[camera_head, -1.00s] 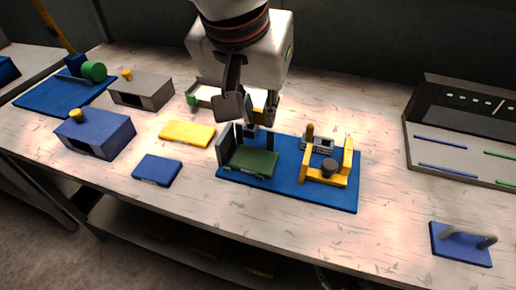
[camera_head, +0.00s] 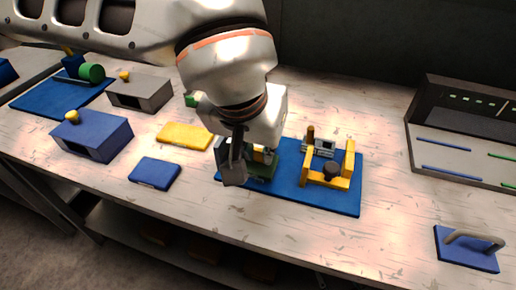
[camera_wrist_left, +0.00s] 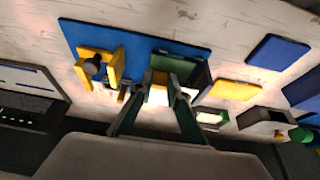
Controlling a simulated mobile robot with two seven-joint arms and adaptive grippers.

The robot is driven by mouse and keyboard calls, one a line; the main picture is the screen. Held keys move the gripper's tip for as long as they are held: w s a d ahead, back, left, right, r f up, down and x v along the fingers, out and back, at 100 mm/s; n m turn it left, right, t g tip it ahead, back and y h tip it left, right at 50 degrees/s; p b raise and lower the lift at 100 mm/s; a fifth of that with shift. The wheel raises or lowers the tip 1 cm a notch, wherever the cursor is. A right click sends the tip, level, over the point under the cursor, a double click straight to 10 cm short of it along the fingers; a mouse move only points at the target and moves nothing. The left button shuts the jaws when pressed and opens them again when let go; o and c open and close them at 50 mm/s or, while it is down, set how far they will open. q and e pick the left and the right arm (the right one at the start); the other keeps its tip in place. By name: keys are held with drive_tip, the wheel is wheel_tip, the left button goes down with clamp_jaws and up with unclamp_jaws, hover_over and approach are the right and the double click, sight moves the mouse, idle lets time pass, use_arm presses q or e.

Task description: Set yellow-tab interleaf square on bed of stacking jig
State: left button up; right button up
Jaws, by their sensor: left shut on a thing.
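My left gripper (camera_head: 251,166) is over the left part of the stacking jig; it also shows in the left wrist view (camera_wrist_left: 161,86). Its fingers are closed on a small piece with yellow, apparently the yellow-tab interleaf (camera_wrist_left: 158,95). Most of the piece is hidden by the fingers; I cannot tell whether it touches the bed. The jig has a blue base (camera_head: 285,182) and a green bed (camera_wrist_left: 175,64) beside a dark upright wall (camera_wrist_left: 201,76). In the head view the gripper covers much of the bed. My right gripper is not in view.
A yellow frame (camera_head: 345,180) with a dark knob stands on the right of the base. A yellow block (camera_head: 185,135), a blue block (camera_head: 155,172) and a blue housing (camera_head: 91,138) lie left. A blue handled plate (camera_head: 466,252) is at right. The table front is clear.

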use_arm(q)
drive_tip(key=shift+f, duration=0.3)
drive_tip(key=o, duration=0.8)
drive_tip(key=shift+r, duration=0.2)
drive_tip(key=p+v, duration=0.1)
drive_tip(key=v, duration=1.1)
drive_tip(key=shift+r+p, duration=0.1)
drive_tip(key=shift+p, duration=0.2)
